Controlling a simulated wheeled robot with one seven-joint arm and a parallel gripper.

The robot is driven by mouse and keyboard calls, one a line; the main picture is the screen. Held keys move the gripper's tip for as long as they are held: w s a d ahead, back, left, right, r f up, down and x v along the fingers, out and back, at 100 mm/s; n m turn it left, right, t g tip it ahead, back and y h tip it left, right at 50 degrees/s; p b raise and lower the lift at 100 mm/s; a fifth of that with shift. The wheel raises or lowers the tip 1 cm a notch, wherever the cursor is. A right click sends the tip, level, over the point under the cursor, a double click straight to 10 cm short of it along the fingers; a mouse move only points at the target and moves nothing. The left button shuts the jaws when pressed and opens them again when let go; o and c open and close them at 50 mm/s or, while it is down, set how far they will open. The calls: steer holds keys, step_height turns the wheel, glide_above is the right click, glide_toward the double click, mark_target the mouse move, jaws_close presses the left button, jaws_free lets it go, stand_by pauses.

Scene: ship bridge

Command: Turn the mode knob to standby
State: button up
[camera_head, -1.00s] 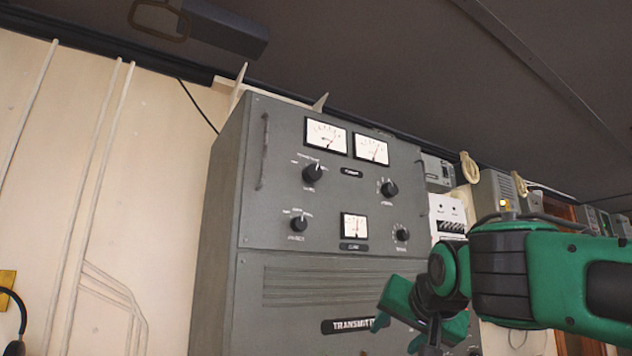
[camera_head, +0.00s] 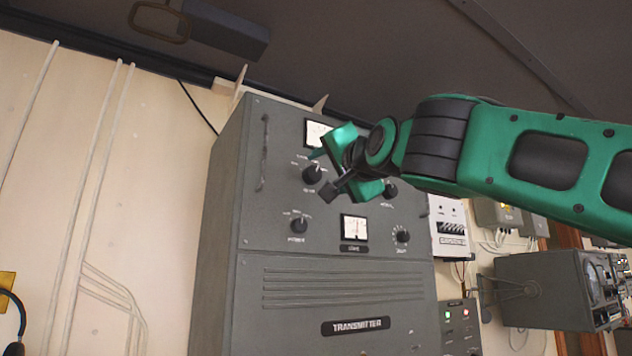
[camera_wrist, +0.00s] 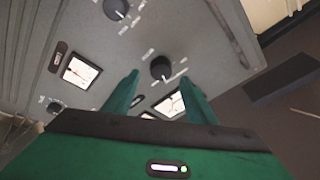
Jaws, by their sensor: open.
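The grey transmitter panel (camera_head: 270,205) carries several black knobs; their labels are too small to read, so I cannot tell which is the mode knob. The upper left knob (camera_head: 312,174) has a white pointer line and also shows in the wrist view (camera_wrist: 160,68), between and beyond my fingertips. The lower left knob (camera_head: 300,226) shows at the top of the wrist view (camera_wrist: 115,9). My gripper (camera_head: 343,166) is open and empty in front of the panel's upper part, hiding the upper right meter and partly covering the upper right knob (camera_head: 391,191). I see no contact with a knob.
A small meter (camera_head: 354,228) and the lower right knob (camera_head: 401,236) sit lower on the panel. A vertical handle (camera_head: 265,150) stands out near its left edge. A white switch box (camera_head: 449,225) and a grey unit (camera_head: 545,288) are to the right.

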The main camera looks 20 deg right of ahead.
mark_target(316, 175)
steer(key=shift+x, duration=2.2)
steer(key=c, duration=1)
